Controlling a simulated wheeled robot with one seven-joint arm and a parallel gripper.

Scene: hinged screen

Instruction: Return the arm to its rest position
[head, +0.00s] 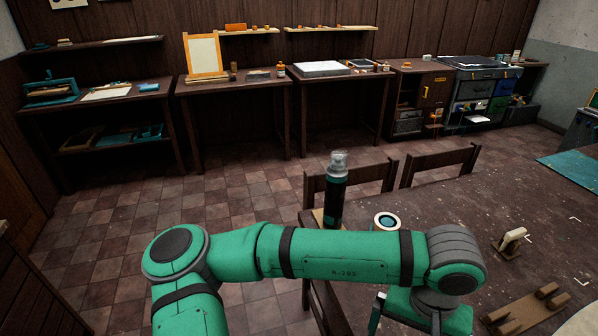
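My green arm (345,256) stretches across the lower middle of the head view, bent at a joint on the left and at a grey wrist on the right. My gripper (428,312) hangs under the wrist over the near table, partly cut off by the bottom edge. Its fingertips do not show clearly, so I cannot tell whether it is open or shut or holds anything. A dark bottle with a clear cap (335,190) stands upright behind the forearm, its lower end close to the arm in the picture.
Workbenches (235,88) line the back wall; tiled floor (120,240) lies open at left.

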